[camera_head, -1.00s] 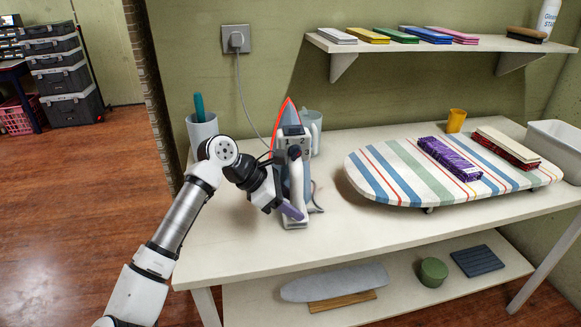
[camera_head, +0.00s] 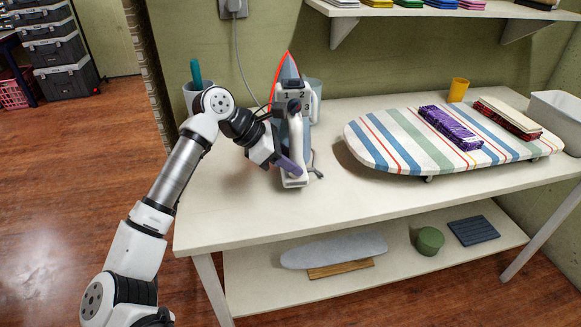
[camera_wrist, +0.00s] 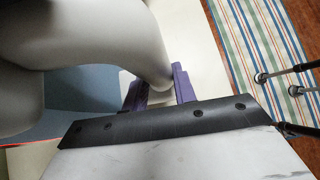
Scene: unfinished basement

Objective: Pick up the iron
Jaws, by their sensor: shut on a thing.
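The iron (camera_head: 294,115) is upright with its tip up, at the left part of the table. It has a grey-blue body with a red edge and a pale handle. My gripper (camera_head: 290,166) comes from the left and is shut on the iron's handle near its lower end. In the wrist view, the purple fingers (camera_wrist: 160,90) lie on either side of the pale handle (camera_wrist: 148,62). The iron's heel is close to the tabletop; I cannot tell whether it still touches.
The table (camera_head: 235,215) is clear in front of the iron. A cup with a teal handle (camera_head: 197,92) stands behind my arm. A striped ironing board (camera_head: 400,145) carries cloth stacks at right. A cord (camera_head: 240,60) hangs from the wall outlet. A shelf (camera_head: 350,10) is above.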

